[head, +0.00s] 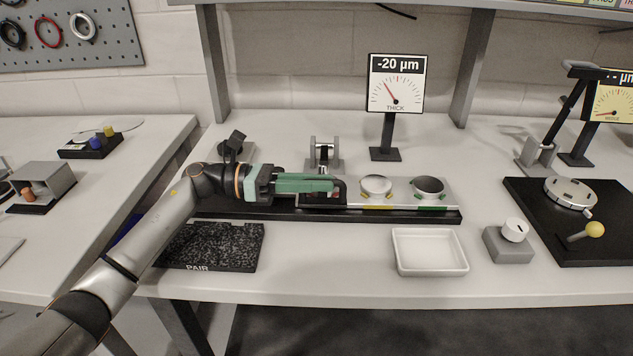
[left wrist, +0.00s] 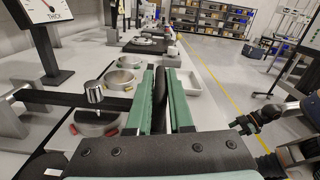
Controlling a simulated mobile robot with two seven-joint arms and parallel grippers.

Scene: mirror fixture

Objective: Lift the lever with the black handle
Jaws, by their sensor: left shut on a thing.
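A low lever comes forward from a grey bracket (head: 325,153) at the back of the long fixture. In the left wrist view its dark arm (left wrist: 42,98) carries a metal cylinder (left wrist: 95,92) above a round seat. My left gripper (head: 336,188), with green fingers, lies across the fixture from the left. It is shut on the black handle (left wrist: 161,90), which shows as a dark strip between the fingers in the left wrist view and is mostly hidden in the head view. My right gripper (left wrist: 246,124) shows small at the right of the left wrist view; its opening is unclear.
A gauge (head: 396,84) reading -20 µm stands behind the fixture. Two cups (head: 376,186) (head: 428,188) sit right of my gripper. A white tray (head: 430,250) and a black PAIR mat (head: 210,247) lie in front. Another upright lever (head: 566,110) stands far right.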

